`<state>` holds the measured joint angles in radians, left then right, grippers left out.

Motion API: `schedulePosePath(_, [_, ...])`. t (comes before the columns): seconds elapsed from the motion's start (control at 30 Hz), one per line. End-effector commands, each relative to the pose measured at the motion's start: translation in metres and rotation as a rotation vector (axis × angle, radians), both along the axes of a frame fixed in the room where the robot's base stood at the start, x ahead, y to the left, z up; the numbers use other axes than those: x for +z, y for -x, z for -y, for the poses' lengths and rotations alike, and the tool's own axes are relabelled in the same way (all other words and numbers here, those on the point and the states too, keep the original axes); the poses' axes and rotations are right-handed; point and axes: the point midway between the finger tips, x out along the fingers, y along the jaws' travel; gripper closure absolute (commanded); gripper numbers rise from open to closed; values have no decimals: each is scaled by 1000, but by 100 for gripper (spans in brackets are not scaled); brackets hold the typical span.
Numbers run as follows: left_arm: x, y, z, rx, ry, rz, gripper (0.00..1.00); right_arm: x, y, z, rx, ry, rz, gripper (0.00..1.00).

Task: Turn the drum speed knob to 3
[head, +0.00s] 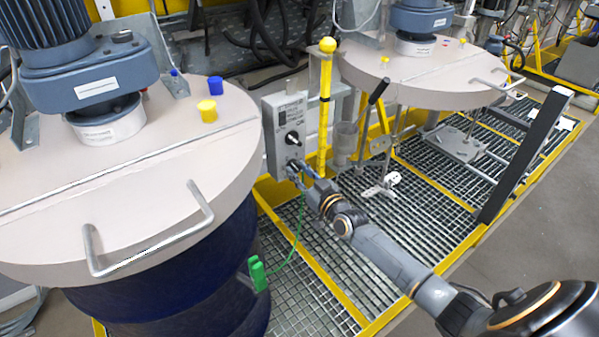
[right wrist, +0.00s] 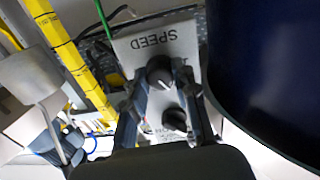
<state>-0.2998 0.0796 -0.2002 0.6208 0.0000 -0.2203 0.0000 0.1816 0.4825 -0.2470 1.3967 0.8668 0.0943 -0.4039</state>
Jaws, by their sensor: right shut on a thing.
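A grey control box (head: 277,122) stands beside the near drum. It carries a black upper knob (head: 292,138) with a white mark. In the right wrist view the picture is upside down, and the word SPEED is beside the drum speed knob (right wrist: 160,72), the lower one on the box. The upper knob also shows in that view (right wrist: 175,119). My right gripper (head: 297,170) is at the lower part of the box, its fingers shut on the speed knob. The fingers hide that knob in the head view. The dial numbers are too small to read. My left gripper is not in view.
A large blue drum (head: 190,290) with a beige lid (head: 130,170) and handle stands close on the left. A yellow post (head: 325,110) rises right of the box. A green connector (head: 258,273) hangs below. Metal grating (head: 310,270) lies underneath.

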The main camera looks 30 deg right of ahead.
Motion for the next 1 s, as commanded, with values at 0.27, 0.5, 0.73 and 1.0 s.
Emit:
schedulePosePath(0.27, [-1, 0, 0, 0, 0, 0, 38, 0, 0, 0, 0, -79, -11, 100])
schedulePosePath(0.5, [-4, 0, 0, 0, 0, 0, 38, 0, 0, 0, -1, -257, -36, 100])
schedulePosePath(0.73, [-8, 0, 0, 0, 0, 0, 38, 0, 0, -1, 0, -473, -66, 100])
schedulePosePath(1.0, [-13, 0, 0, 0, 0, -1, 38, 0, 0, -1, 0, -717, -100, 100])
